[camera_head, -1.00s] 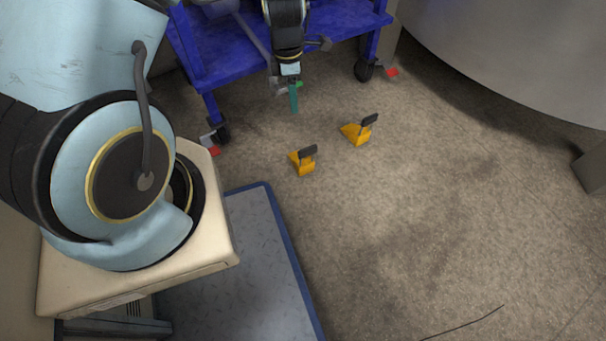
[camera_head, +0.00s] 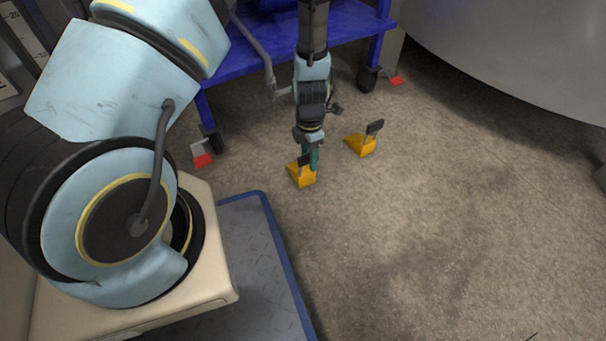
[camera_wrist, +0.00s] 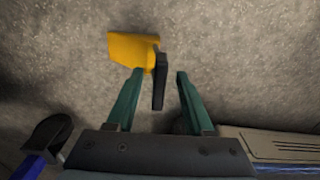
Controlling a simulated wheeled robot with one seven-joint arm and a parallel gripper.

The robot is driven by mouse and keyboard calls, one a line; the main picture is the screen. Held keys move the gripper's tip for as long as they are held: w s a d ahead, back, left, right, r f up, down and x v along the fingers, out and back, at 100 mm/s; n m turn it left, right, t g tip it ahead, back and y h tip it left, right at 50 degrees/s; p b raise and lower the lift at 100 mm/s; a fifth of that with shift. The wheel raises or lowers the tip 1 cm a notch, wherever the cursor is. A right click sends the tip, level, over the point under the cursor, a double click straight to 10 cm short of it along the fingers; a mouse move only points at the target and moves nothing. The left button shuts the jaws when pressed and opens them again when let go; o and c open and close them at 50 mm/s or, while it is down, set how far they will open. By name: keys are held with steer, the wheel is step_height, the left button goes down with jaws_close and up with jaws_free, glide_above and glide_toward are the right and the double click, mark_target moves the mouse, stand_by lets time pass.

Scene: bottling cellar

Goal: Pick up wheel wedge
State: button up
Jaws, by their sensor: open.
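Two yellow wheel wedges with black upright handles are on the floor in the head view. The left wedge (camera_head: 301,177) is right at my gripper (camera_head: 312,162), which partly covers it; the other wedge (camera_head: 361,145) lies a little to the right and farther off. In the wrist view, one wedge (camera_wrist: 128,49) shows with its yellow body just ahead of the left finger. Its black handle (camera_wrist: 159,82) appears between the two green fingers of my gripper (camera_wrist: 160,75). The fingers are apart; I cannot tell whether they touch the wedge.
A blue cart (camera_head: 238,100) on casters stands behind the wedges, with red brake pedals at its wheels. A large grey tank (camera_head: 520,50) is at upper right.

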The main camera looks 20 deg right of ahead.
mark_target(300, 170)
step_height(300, 170, down, 5)
steer(key=b, duration=0.3)
steer(key=shift+a, duration=0.1)
steer(key=shift+c, duration=0.3)
jaws_close()
steer(key=shift+r, duration=0.1)
